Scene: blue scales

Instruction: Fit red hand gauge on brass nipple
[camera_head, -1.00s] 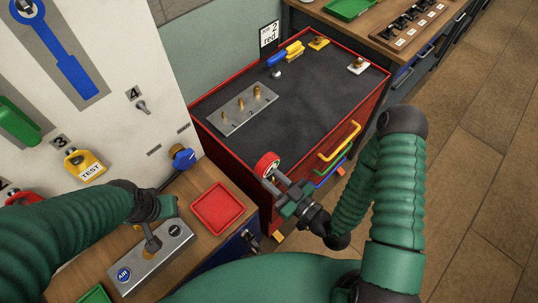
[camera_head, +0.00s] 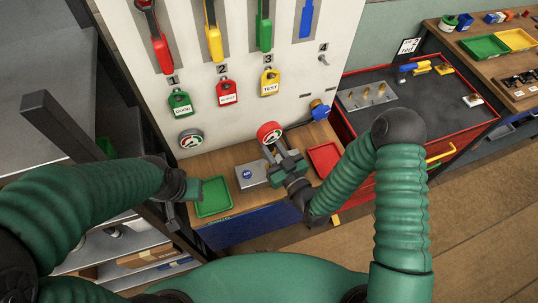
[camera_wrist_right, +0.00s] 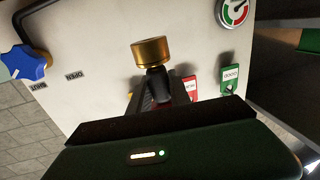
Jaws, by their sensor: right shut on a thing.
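The red hand gauge (camera_head: 269,132), with a white face, is held up in my right gripper (camera_head: 281,152) over the wooden bench, in front of the white panel. Several brass nipples (camera_head: 366,92) stand on a steel plate (camera_head: 380,102) on the dark cabinet top, away from the gauge. My left gripper (camera_head: 190,189) is left of the green tray; its fingers are unclear.
A steel AIR block (camera_head: 252,172), green tray (camera_head: 214,197) and red tray (camera_head: 325,158) are on the bench. A round gauge (camera_head: 191,139) is on the panel. The dark cabinet top (camera_head: 430,95) has free room.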

